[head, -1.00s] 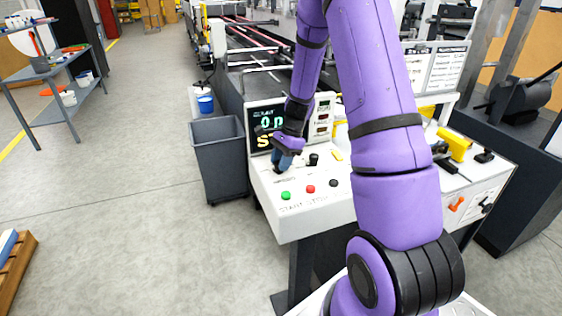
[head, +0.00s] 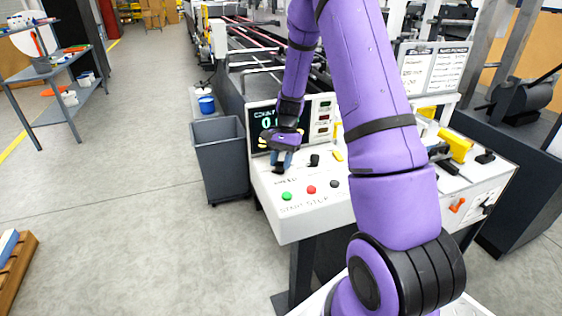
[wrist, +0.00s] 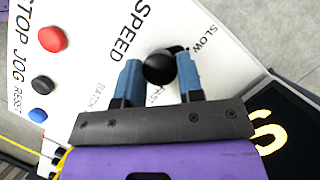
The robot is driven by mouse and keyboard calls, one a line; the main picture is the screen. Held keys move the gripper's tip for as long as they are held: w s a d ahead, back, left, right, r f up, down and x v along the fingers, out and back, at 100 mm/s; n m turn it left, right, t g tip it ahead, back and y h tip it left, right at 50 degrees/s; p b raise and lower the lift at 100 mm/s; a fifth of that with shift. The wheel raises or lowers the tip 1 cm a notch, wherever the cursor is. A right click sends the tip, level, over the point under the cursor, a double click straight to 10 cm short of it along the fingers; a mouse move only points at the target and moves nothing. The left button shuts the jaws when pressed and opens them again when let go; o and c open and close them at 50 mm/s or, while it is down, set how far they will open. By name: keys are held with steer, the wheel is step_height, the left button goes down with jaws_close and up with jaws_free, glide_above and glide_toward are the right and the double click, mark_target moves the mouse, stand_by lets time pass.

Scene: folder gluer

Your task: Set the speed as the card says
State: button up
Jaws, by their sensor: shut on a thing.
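The black speed knob (wrist: 159,67) is on the white control panel, with SPEED, SLOW and a partly covered FAST printed around it. My gripper (wrist: 160,80) has its blue fingers on either side of the knob, shut on it. In the head view my gripper (head: 281,160) is down at the panel and hides the knob. The dark display (head: 261,119) behind it shows green digits beginning with 0; the rest is covered. White printed sheets (head: 432,70) stand on a board behind the panel; their text is too small to read.
Green (head: 286,196), red (head: 311,189) and black (head: 334,183) buttons line the panel's front edge. Another black knob (head: 314,160) is right of my gripper. A grey bin (head: 218,160) stands left of the console. A yellow tool (head: 456,147) lies at the right.

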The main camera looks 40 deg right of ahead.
stand_by(0.3)
steer(key=o, duration=0.9)
steer(key=v, duration=1)
steer(key=shift+w+d+r, duration=0.1)
steer(key=shift+d+r, duration=0.1)
steer(key=shift+r, duration=0.1)
